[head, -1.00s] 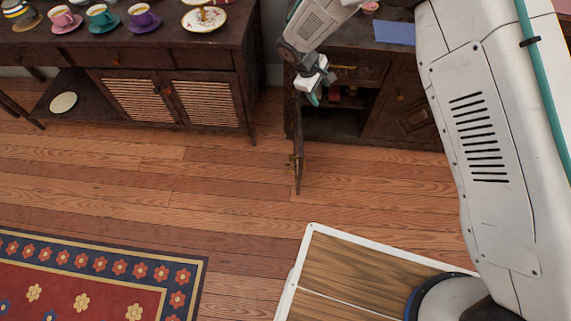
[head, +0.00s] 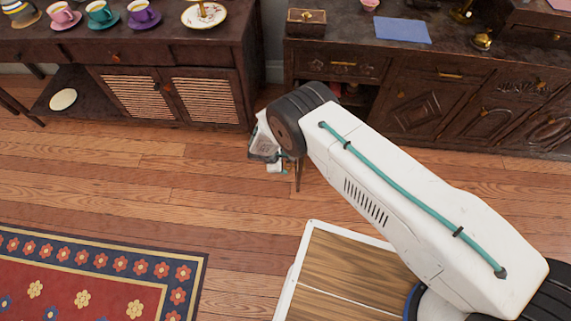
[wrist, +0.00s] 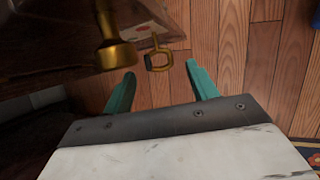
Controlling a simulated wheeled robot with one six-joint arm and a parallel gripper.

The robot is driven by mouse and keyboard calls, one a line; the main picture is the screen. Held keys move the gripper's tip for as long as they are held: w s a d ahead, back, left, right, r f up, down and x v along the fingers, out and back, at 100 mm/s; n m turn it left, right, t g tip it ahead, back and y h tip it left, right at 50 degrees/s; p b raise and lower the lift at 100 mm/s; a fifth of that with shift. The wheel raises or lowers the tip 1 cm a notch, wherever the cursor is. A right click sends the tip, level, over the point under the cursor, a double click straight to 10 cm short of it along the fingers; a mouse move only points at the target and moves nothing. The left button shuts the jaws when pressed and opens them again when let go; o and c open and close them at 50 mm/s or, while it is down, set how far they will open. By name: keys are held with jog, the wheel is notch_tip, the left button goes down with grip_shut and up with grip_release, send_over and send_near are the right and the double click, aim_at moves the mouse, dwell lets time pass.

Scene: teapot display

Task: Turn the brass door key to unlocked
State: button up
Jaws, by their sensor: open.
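The brass key (wrist: 158,61) shows in the wrist view, with a squarish ring-shaped bow on a thin stem. It sticks out from the dark wooden door (wrist: 72,70). A larger brass knob (wrist: 115,52) stands left of it. My gripper (wrist: 160,72) is open, and its two teal fingertips lie on either side of the key's bow. I cannot tell whether either finger touches it. In the head view my gripper (head: 274,168) is beside the open cabinet door (head: 299,175), of which only a strip shows. My arm hides the key there.
A dark cabinet (head: 420,110) stands behind my arm, with a small box (head: 306,22) and a blue sheet (head: 402,29) on top. A sideboard (head: 200,60) with cups stands left. The wooden floor (head: 130,165) is clear up to the patterned rug (head: 80,285).

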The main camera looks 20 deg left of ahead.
aim_at(291, 166)
jog(key=shift+x, duration=1.4)
jog(key=c, duration=1)
jog(key=shift+w+a+n+g+h, duration=0.15)
jog(key=shift+g+h, duration=0.1)
jog(key=shift+g, duration=0.4)
jog(key=shift+w+d+n+g+h, duration=0.15)
jog(key=shift+g+h, duration=0.1)
jog(key=shift+g, duration=0.4)
jog(key=shift+a, duration=0.1)
jog(key=o, duration=1)
jog(key=shift+r, duration=0.15)
